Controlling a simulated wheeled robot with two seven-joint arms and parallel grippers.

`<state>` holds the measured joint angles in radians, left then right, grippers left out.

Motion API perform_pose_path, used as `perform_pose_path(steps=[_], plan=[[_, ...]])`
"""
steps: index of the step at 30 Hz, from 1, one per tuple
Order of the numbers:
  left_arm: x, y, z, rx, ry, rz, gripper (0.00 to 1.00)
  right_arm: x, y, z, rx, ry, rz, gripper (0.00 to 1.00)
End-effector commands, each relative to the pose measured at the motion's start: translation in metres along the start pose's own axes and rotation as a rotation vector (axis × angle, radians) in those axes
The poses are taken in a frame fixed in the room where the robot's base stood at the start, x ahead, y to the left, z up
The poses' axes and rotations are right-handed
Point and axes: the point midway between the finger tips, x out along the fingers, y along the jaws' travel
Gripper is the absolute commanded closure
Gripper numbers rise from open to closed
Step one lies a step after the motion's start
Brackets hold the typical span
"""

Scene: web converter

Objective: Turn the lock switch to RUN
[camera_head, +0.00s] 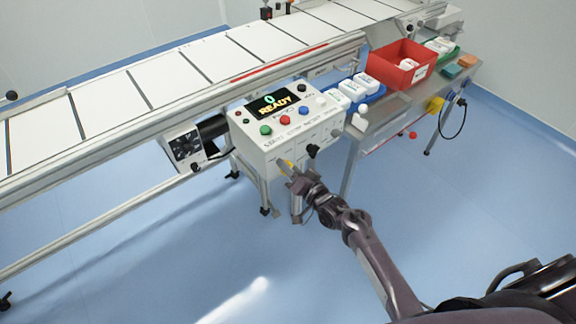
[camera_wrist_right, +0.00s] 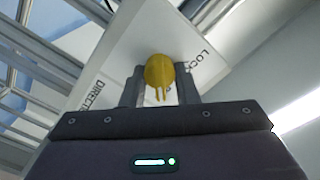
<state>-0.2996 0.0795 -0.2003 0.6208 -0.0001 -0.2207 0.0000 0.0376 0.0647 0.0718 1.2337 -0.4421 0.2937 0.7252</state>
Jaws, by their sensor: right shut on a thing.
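The white control box (camera_head: 268,157) stands beside the conveyor, its screen (camera_head: 272,103) reading READY. My right gripper (camera_head: 292,171) is at the lower part of the box's front face. In the right wrist view, its two fingers are shut on a yellow knob (camera_wrist_right: 158,68), one on each side. A label beginning "LOC" (camera_wrist_right: 205,62) is beside the knob, and one beginning "DIRECT" (camera_wrist_right: 97,93) is on the other side. The knob's exact angle and its position marks are hidden or too small to read. My left gripper is not in view.
A black knob (camera_head: 312,150) is on the box's front face, close to the right gripper. Coloured buttons (camera_head: 285,120) are on top. A steel table (camera_head: 386,119) with a red bin (camera_head: 398,66) stands at right. The blue floor (camera_head: 200,250) in front is clear.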

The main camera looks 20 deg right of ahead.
Motion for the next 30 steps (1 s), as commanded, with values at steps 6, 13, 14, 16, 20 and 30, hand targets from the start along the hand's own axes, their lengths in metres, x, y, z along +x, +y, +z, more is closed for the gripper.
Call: perform_pose_path(steps=[6, 13, 14, 16, 20, 30], plan=[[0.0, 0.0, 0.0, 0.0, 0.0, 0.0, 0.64, 0.0, 0.001, 0.001, 0.01, -0.002, 0.001, 0.96], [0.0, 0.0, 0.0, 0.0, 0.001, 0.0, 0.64, -0.001, 0.001, 0.001, 0.009, -0.002, 0.001, 0.72], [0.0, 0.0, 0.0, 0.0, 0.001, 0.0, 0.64, -0.001, 0.001, 0.001, 0.009, -0.002, 0.001, 0.68], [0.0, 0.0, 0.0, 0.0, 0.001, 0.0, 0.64, 0.0, 0.001, 0.001, 0.009, -0.002, 0.001, 0.58], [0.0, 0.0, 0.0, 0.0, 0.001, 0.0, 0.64, 0.0, 0.0, 0.001, 0.008, -0.001, 0.001, 0.52], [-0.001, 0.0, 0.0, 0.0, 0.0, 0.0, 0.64, -0.014, 0.001, 0.001, 0.007, -0.001, 0.003, 0.52]])
